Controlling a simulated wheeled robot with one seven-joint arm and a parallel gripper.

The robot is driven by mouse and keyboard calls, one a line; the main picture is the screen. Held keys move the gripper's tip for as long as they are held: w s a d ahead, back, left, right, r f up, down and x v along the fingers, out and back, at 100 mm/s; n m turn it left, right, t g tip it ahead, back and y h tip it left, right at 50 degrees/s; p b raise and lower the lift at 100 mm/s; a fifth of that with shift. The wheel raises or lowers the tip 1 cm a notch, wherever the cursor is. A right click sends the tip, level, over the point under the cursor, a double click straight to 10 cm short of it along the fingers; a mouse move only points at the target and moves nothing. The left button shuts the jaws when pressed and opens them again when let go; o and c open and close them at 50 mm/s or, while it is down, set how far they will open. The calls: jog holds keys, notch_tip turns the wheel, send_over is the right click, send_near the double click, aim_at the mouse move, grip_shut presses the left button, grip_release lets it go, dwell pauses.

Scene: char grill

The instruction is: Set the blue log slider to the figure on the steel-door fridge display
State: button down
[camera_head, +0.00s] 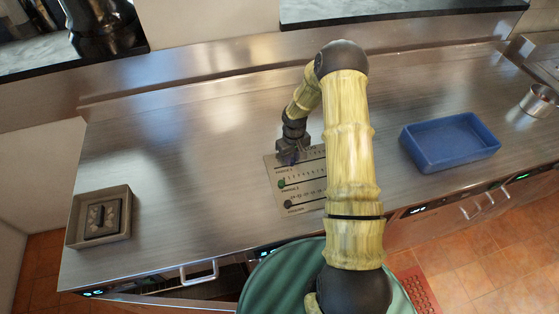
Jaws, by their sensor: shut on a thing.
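A grey slider panel (270,170) with several marked rows lies on the steel counter, partly hidden by my arm. My gripper (290,159) is at the panel's top left, shut on the blue log slider, whose knob is mostly hidden by the jaws. A green knob (282,183) and a dark knob (288,204) sit at the left ends of the lower rows. Small lit displays show on the under-counter fronts: a left display (94,293), a middle display (416,210) and a right display (522,177). Their figures are too small to read.
A blue tray (408,146) stands to the right on the counter (190,150). A square metal box (74,241) with a dark insert stands at the left. A metal pot (538,100) is at the far right.

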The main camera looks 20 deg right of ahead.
jog(key=d+b, duration=0.1)
jog(key=d, duration=1.1)
jog(key=shift+a, duration=0.1)
jog(key=c, duration=1.2)
grip_release()
jog(key=shift+c, duration=0.2)
jog(key=shift+r, duration=0.15)
notch_tip(320, 180, up, 17)
jog(key=b, duration=0.5)
jog(key=shift+r, duration=0.1)
